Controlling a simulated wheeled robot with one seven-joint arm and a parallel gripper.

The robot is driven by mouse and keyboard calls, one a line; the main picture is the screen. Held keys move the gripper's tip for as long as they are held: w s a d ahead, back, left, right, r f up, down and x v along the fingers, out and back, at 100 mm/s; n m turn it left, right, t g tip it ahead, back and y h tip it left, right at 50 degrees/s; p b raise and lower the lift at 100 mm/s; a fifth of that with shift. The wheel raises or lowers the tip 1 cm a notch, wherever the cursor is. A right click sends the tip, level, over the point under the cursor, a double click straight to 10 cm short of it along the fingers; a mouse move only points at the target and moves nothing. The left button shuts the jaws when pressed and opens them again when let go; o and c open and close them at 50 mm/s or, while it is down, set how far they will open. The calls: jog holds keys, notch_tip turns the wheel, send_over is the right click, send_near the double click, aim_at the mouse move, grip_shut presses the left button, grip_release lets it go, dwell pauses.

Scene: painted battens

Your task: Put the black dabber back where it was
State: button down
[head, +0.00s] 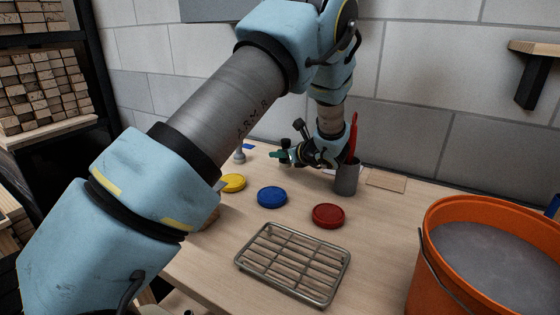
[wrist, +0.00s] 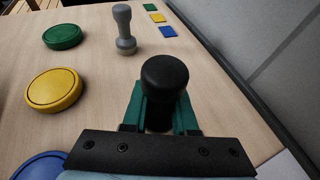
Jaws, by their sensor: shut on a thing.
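The black dabber (wrist: 164,85) is upright between the green fingers of my gripper (wrist: 160,112) in the wrist view, its round top toward the camera. Its lower end is hidden by the fingers, and I cannot tell whether it touches the table. In the head view my gripper (head: 281,156) is low over the back of the table, left of the grey cup, with its fingers pointing left. A grey dabber (wrist: 124,30) stands upright on the table ahead of my gripper; it also shows in the head view (head: 239,155).
Yellow (head: 233,183), blue (head: 271,197) and red (head: 328,215) round pads lie in front; a green one (wrist: 63,36) shows in the wrist view. A grey cup (head: 346,180) holds a red-handled thing. A wire rack (head: 293,263) and orange bucket (head: 433,245) stand nearer. Wall behind.

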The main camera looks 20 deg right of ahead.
aim_at(280, 171)
jog(key=shift+f+p, duration=0.35)
jog(key=shift+f, duration=1.25)
jog(key=shift+f, duration=0.15)
jog(key=c, duration=0.7)
grip_release()
jog(key=b+v, duration=0.3)
jog(key=v, duration=0.9)
jog(key=shift+r, duration=0.25)
